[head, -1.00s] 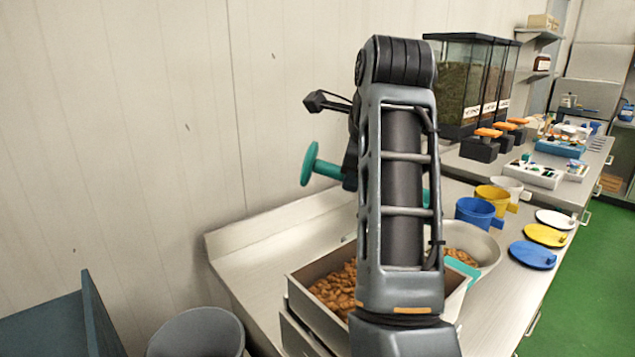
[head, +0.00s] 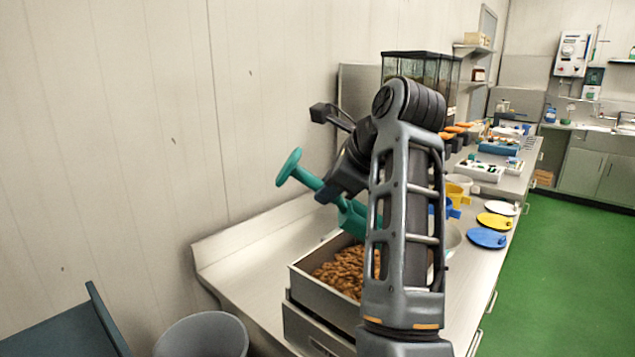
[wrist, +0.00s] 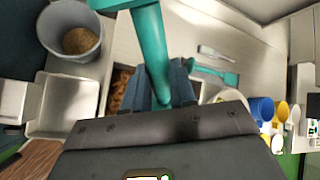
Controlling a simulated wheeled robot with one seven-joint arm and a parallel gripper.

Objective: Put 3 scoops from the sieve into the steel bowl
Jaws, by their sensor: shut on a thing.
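My gripper (head: 343,180) is shut on the teal scoop (head: 302,175). The scoop slants from its round handle end at upper left down to the right. Its lower part is above the sieve, partly hidden by my arm; whether it holds anything cannot be seen. In the wrist view the teal handle (wrist: 152,50) runs between my fingers (wrist: 163,88). The sieve, a rectangular steel tray (head: 300,283), holds brown nut-like pieces (head: 345,270). The steel bowl (head: 454,238) stands behind my arm, with only its right edge showing in the head view.
A grey bin (head: 205,335) stands at the counter's near left end. Blue (head: 487,238), yellow (head: 494,220) and white lids lie along the right counter edge. Yellow (head: 458,190) and blue cups stand near the bowl. The wall closes off the left side. Another teal tool (wrist: 212,72) lies on the counter.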

